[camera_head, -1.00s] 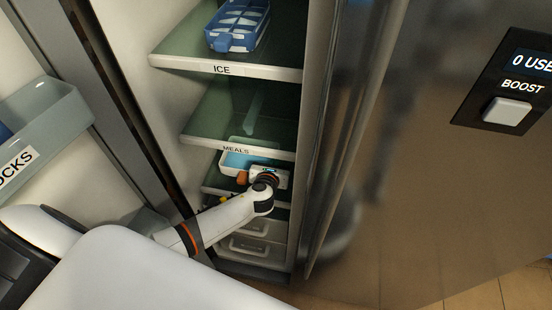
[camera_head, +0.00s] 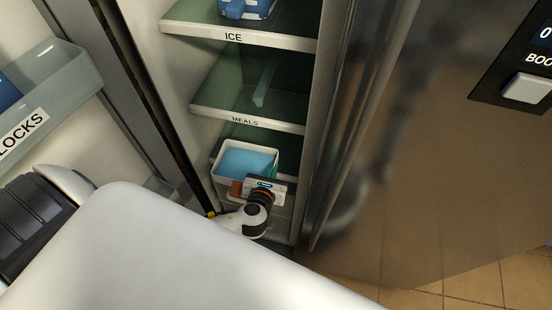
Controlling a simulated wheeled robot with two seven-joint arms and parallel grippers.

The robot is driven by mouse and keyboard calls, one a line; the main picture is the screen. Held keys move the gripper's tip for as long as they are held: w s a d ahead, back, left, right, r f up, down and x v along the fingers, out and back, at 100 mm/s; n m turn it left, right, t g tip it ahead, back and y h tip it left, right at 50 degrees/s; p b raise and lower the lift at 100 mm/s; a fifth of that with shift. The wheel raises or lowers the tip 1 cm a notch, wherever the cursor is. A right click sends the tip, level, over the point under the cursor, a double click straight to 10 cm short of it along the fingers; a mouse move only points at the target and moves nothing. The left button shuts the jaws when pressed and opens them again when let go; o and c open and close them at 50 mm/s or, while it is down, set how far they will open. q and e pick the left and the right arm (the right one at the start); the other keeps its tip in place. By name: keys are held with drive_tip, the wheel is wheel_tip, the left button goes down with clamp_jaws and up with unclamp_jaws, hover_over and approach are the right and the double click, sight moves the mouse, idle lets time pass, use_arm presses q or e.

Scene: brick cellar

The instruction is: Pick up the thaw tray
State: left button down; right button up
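A white tray with light blue contents (camera_head: 247,161), which I take for the thaw tray, is at the lower shelf of the open freezer, below the MEALS shelf. My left gripper (camera_head: 255,187) is at the tray's front side, with an orange-brown part beside the tray's lower left corner. Its fingertips are largely hidden by the gripper body and the tray, so I cannot tell whether it is shut on the rim. The tray looks about level. My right gripper is not in view.
The MEALS shelf (camera_head: 247,120) is just above the tray and looks mostly empty. The ICE shelf (camera_head: 240,36) holds a blue container (camera_head: 246,9). A clear door bin (camera_head: 60,90) is at left, and a steel door (camera_head: 420,150) at right.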

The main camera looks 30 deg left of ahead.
use_arm(q)
drive_tip(key=shift+s+d, duration=0.2)
drive_tip(key=shift+s, duration=0.55)
drive_tip(key=shift+s+d, duration=0.15)
drive_tip(key=shift+s, duration=0.55)
drive_tip(key=shift+s+d, duration=0.2)
drive_tip(key=shift+s, duration=0.55)
drive_tip(key=shift+s+r, duration=0.1)
drive_tip(key=shift+r, duration=0.05)
